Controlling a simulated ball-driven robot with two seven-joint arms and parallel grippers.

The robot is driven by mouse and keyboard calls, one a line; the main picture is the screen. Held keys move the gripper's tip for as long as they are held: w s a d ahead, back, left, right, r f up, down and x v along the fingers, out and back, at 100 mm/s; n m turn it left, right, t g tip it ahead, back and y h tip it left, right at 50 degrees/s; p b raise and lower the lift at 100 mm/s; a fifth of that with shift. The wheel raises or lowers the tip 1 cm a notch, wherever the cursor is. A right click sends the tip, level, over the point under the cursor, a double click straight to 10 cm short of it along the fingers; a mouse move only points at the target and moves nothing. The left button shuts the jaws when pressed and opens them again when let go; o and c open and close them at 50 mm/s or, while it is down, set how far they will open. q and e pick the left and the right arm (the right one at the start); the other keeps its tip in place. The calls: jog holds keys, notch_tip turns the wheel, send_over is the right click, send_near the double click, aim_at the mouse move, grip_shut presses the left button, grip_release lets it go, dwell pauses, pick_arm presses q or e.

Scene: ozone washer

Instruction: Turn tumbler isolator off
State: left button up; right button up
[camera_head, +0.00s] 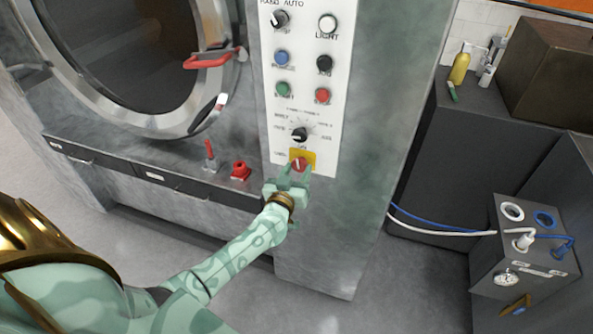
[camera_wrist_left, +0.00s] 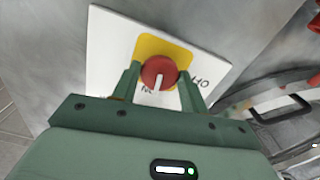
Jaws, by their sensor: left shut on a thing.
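The isolator is a red round knob (camera_head: 299,163) on a yellow plate (camera_head: 310,155) at the bottom of the white control panel (camera_head: 285,110). In the left wrist view the knob (camera_wrist_left: 158,70) has a white mark pointing down, toward the upside-down "ON" label; the "OFF" label is at the right. My left gripper (camera_head: 297,175) reaches the knob from below. In the wrist view its two green fingers (camera_wrist_left: 159,82) stand on either side of the knob and are shut on it. My right gripper is in neither view.
The tumbler's round door (camera_head: 150,122) with a red handle (camera_head: 208,61) is left of the panel. A red knob (camera_head: 240,171) sits on the ledge below. A grey box (camera_head: 505,262) with cables stands at the right. Grey floor in front is clear.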

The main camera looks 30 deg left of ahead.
pick_arm(q)
jog(key=n, duration=0.3)
jog(key=shift+r+n+p, duration=0.1)
jog(key=shift+n+p, duration=0.2)
jog(key=shift+p, duration=0.1)
jog(key=n, duration=0.4)
jog(key=shift+n, duration=0.3)
jog(key=n, duration=0.3)
jog(key=shift+d+n, duration=0.1)
jog(key=shift+n, duration=0.2)
jog(key=n, duration=0.4)
jog(key=shift+n, duration=0.3)
jog(key=o, duration=0.9)
jog(key=p+v, duration=0.1)
jog(key=v, duration=1.5)
jog(key=shift+s+d, duration=0.15)
